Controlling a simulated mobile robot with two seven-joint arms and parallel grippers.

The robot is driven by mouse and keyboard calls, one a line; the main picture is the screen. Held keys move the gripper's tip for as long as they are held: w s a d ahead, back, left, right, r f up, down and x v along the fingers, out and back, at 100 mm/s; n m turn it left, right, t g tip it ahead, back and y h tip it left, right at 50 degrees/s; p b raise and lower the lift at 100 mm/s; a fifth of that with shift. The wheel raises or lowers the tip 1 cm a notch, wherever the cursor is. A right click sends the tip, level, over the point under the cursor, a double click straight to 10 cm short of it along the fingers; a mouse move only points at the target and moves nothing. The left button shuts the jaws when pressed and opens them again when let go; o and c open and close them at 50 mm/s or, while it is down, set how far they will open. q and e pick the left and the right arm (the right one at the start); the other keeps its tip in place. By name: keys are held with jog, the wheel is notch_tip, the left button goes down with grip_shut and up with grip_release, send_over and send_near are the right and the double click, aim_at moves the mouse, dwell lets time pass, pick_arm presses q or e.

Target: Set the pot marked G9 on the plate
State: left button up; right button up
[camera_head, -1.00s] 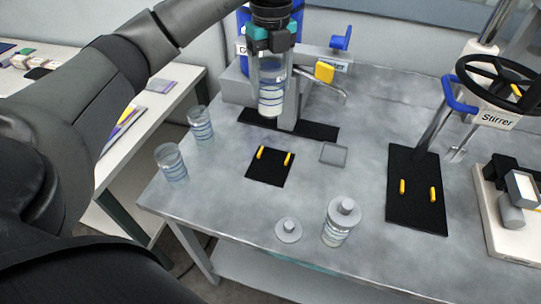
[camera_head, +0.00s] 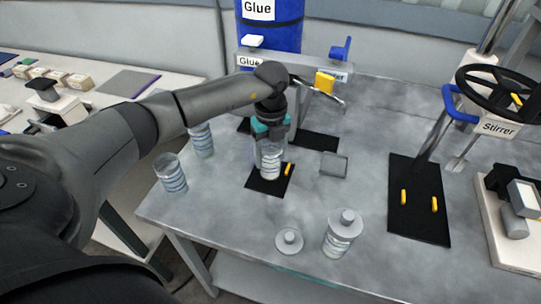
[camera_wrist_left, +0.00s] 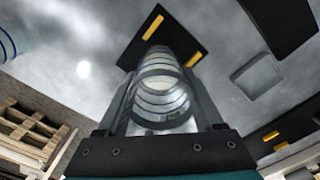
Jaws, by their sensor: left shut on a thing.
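My left gripper (camera_head: 269,150) is shut on a clear pot (camera_head: 270,164) with pale contents and banded sides. The pot is upright, over a black plate (camera_head: 267,188) with two yellow pegs; one peg shows right of the pot, the other is hidden. Whether the pot touches the plate I cannot tell. In the left wrist view the pot (camera_wrist_left: 160,90) sits between the fingers, with the black plate (camera_wrist_left: 183,42) and its yellow pegs beyond. No G9 mark is legible. My right gripper is not in view.
Two similar pots stand at the left edge, a near one (camera_head: 169,172) and a far one (camera_head: 201,140). A lidded pot (camera_head: 341,235) and a loose lid (camera_head: 288,241) are in front. A grey square pad (camera_head: 333,165) lies right; the stirrer plate (camera_head: 420,222) is farther right.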

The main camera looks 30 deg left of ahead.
pick_arm(q)
jog(key=shift+f, duration=0.35)
jog(key=shift+f, duration=0.2)
jog(key=o, duration=1.5)
jog(key=shift+c, duration=0.2)
notch_tip(320, 180, up, 12)
jog(key=shift+r, duration=0.25)
